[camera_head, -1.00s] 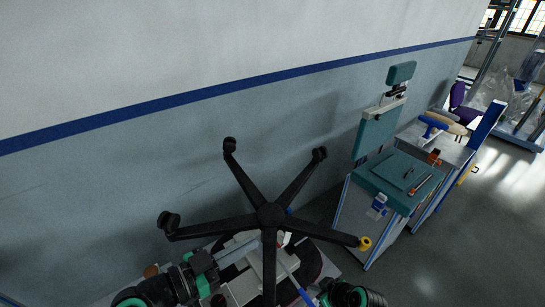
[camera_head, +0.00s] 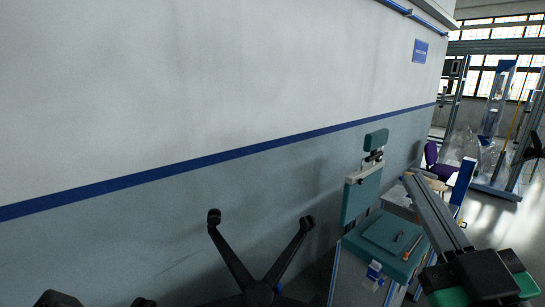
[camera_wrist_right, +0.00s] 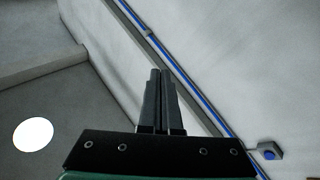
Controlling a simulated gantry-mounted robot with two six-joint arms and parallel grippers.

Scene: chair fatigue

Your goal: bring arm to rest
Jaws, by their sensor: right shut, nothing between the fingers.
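My right gripper (camera_head: 412,182) shows at the lower right of the head view, raised and pointing up and away, with its black and green wrist below it. In the right wrist view its two dark fingers (camera_wrist_right: 158,100) are together, with nothing between them. They point toward a pale wall with a blue line. My left gripper does not show in the head view. A dark rounded shape at the bottom left edge is cut off, and I cannot tell what it is.
A black five-star chair base (camera_head: 258,292) stands upturned at the bottom, partly cut off. The wall (camera_head: 180,90) fills the left.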

